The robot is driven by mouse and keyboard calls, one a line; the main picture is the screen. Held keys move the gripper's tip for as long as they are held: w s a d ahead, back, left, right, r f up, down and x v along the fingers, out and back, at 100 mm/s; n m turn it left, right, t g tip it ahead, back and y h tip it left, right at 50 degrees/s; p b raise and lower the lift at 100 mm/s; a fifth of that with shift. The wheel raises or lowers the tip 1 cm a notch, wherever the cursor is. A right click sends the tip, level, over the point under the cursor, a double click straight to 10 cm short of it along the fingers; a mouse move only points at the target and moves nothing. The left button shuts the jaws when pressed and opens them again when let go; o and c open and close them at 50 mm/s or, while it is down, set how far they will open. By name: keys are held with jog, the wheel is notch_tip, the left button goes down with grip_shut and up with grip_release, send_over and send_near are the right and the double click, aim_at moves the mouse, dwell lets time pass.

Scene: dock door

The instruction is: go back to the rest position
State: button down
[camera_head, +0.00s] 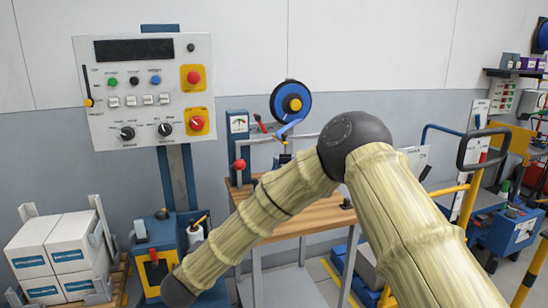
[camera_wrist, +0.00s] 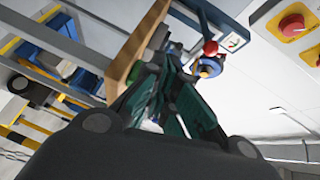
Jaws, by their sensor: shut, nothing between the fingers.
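My gripper (camera_wrist: 166,80) shows in the wrist view as dark green fingers that come together, shut and empty. Beyond the fingertips are the wooden edge of a workbench (camera_wrist: 128,62), a red knob (camera_wrist: 210,47) and a small gauge (camera_wrist: 233,42), seen tilted. In the head view my arm bends at a dark elbow in the middle and runs down to the lower left. The gripper itself is not visible there.
A wooden-topped bench (camera_head: 318,212) with a blue reel (camera_head: 276,100) stands behind my arm. White boxes (camera_head: 30,255) are at lower left. A yellow-and-blue cart (camera_head: 510,228) is at right.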

jog(key=s+d+f+n+g+y+p, duration=0.2)
jog(key=s+d+f+n+g, duration=0.3)
jog(key=s+d+f, duration=0.65)
jog(key=s+d+f+n+g+y+p, duration=0.25)
jog(key=s+d+f+n, duration=0.4)
jog(key=f, duration=0.95)
jog(key=s+d+f+n+g, duration=0.1)
jog(key=s+d+n+g, duration=0.1)
jog(key=s+d, duration=0.4)
jog(key=s+d+f+n+g+p, duration=0.1)
jog(key=s+d+g, duration=0.3)
jog(key=s, duration=1)
jog(key=s+d+f+n+g, duration=0.3)
jog(key=s+d, duration=0.7)
jog(key=s, duration=0.1)
jog(key=shift+f+n+p, duration=0.25)
jog(key=shift+n+p, duration=0.1)
jog(key=shift+h, duration=0.25)
